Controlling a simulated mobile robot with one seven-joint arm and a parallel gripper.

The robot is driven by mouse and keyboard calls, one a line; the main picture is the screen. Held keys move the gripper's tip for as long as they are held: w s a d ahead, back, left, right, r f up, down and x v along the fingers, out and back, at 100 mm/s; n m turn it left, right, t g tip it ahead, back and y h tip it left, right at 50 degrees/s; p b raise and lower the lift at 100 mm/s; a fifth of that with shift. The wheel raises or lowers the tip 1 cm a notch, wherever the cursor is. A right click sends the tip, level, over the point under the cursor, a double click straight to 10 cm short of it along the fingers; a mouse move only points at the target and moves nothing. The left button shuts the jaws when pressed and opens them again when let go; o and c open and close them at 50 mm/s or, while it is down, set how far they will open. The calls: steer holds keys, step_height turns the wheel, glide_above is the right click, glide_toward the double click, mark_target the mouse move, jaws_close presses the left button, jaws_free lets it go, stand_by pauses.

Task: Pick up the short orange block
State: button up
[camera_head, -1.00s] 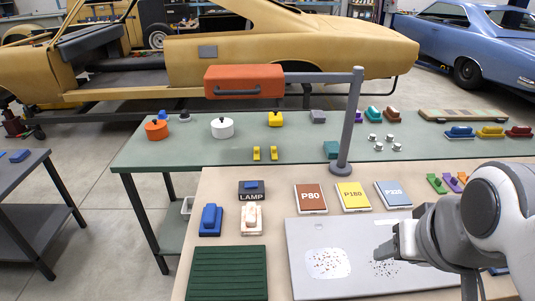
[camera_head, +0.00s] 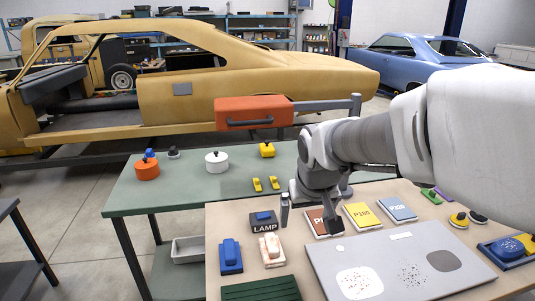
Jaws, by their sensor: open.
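No plainly orange rectangular block shows, and I cannot tell which thing the task means. A short, round orange piece with a dark knob (camera_head: 147,170) stands at the left of the green table. A cream block with orange-brown patches (camera_head: 271,250) lies on the near tan table, beside a blue block (camera_head: 231,256). A reddish-brown P80 pad (camera_head: 318,221) lies partly hidden behind my gripper. My gripper (camera_head: 311,224) points down, open and empty, its fingers apart above the tan table near the P80 pad and the LAMP box.
An orange lamp head (camera_head: 254,112) on a grey post overhangs the green table (camera_head: 128,203). A LAMP box (camera_head: 264,222), yellow P180 pad (camera_head: 361,215) and grey panel (camera_head: 400,238) crowd the tan table (camera_head: 222,221). My arm hides the green table's right part.

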glide_toward(272, 242)
steer(key=shift+n+y, duration=0.4)
steer(key=x, duration=0.1)
steer(key=b+x, duration=0.1)
steer(key=x, duration=0.1)
steer(key=b+x, duration=0.1)
steer(key=x, duration=0.1)
steer(key=shift+s+d+f, duration=0.15)
steer(key=shift+d+f, duration=0.1)
steer(key=shift+d, duration=0.1)
steer(key=shift+b+x, duration=0.35)
steer(key=shift+x, duration=2.7)
steer(key=shift+r, duration=0.15)
steer(key=c, duration=1.3)
